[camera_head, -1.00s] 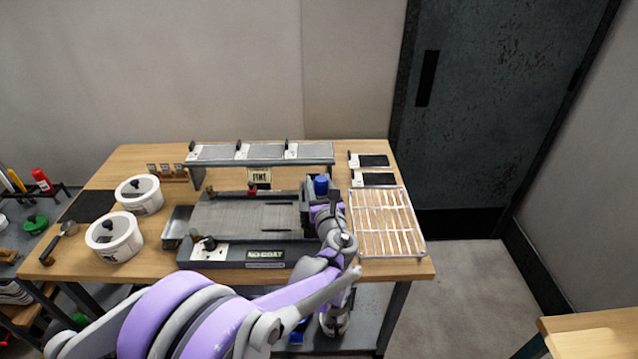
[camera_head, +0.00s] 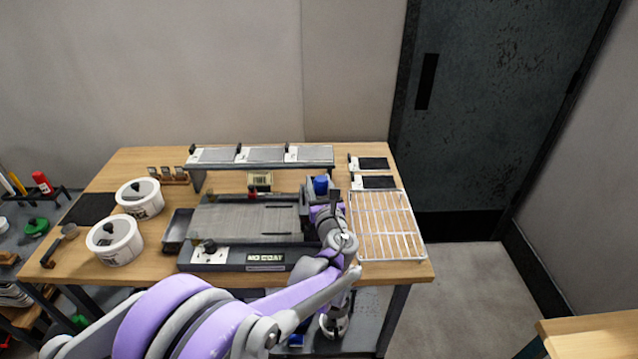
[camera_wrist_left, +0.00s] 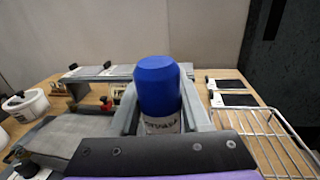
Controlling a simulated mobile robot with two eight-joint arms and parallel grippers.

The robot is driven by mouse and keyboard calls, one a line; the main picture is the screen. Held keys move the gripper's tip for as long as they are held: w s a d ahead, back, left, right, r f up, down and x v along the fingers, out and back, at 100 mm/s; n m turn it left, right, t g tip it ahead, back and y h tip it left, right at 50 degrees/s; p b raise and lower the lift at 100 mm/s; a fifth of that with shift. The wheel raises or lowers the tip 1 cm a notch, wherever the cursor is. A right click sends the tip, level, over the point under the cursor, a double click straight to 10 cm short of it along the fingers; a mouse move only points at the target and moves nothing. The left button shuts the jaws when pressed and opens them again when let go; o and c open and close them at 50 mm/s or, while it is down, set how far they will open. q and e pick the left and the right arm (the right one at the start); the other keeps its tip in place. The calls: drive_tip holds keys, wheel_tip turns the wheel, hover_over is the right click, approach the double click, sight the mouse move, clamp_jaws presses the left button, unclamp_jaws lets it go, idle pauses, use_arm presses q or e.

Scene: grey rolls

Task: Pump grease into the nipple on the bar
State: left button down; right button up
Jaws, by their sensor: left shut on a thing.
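My left gripper (camera_head: 320,193) is at the right end of the grey roll machine (camera_head: 250,257). It is shut on a blue-capped cylinder (camera_head: 321,185). In the left wrist view, the blue cap (camera_wrist_left: 158,85) stands upright between the two grey fingers (camera_wrist_left: 160,120), with a white lettered band below it. The cylinder's lower part is hidden by the gripper. A broad grey surface (camera_head: 240,218) fills the middle of the machine. I cannot make out a nipple or the bar it sits on. My right gripper is not in view.
A wire rack (camera_head: 387,225) lies close right of the gripper. Two dark plates (camera_head: 374,163) lie behind it. A raised shelf with grey panels (camera_head: 265,154) stands at the back. A "NO COAT" sign (camera_head: 265,258) is on the machine's front.

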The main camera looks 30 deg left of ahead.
use_arm(q)
drive_tip(key=shift+f+b, duration=0.5)
drive_tip(key=shift+f, duration=0.25)
idle(0.8)
drive_tip(key=shift+r, duration=0.2)
drive_tip(key=shift+r+p, duration=0.4)
drive_tip(key=shift+r, duration=0.2)
idle(0.3)
drive_tip(key=shift+r+p, duration=1.4)
drive_tip(key=shift+r, duration=1.1)
